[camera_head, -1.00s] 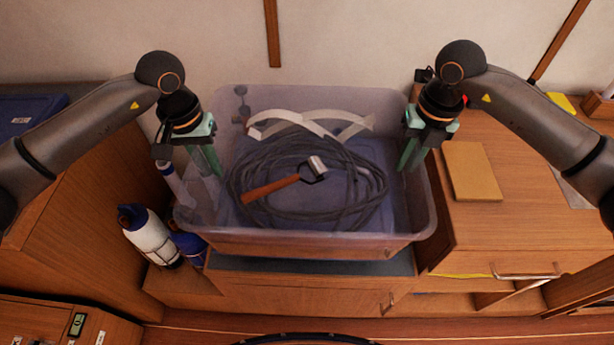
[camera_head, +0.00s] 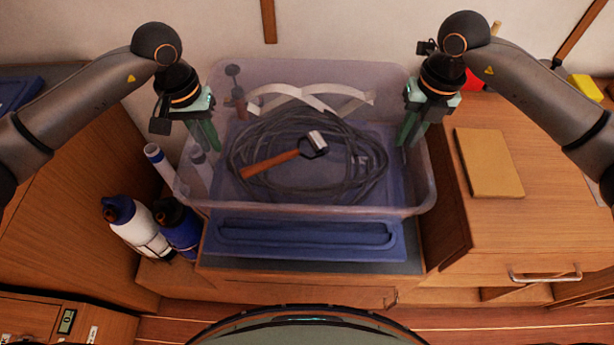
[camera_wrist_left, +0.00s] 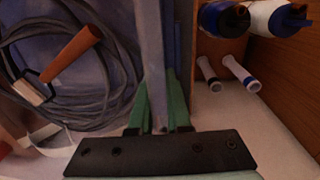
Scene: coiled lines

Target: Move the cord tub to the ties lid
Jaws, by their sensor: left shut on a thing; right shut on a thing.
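The cord tub (camera_head: 300,211) is a clear, lilac-tinted tub holding a coil of dark grey cord (camera_head: 245,150), a hammer (camera_head: 270,163) with a wooden handle, and white strips (camera_head: 355,104). My left gripper (camera_head: 208,145) is shut on its left wall; the wrist view shows the green fingers (camera_wrist_left: 158,118) around that wall. My right gripper (camera_head: 404,135) is shut on its right wall. A blue lid (camera_head: 305,235) with a raised rim lies beneath, its front part showing in front of the tub. I cannot read a label on it, nor tell the gap under the tub.
Two bottles, one white (camera_head: 137,228) and one blue (camera_head: 179,227), stand left of the lid. Two pale tubes (camera_head: 158,163) stand close to the tub's left wall. A tan board (camera_head: 488,162) lies on the right cabinet. Another blue piece (camera_head: 18,92) lies far left.

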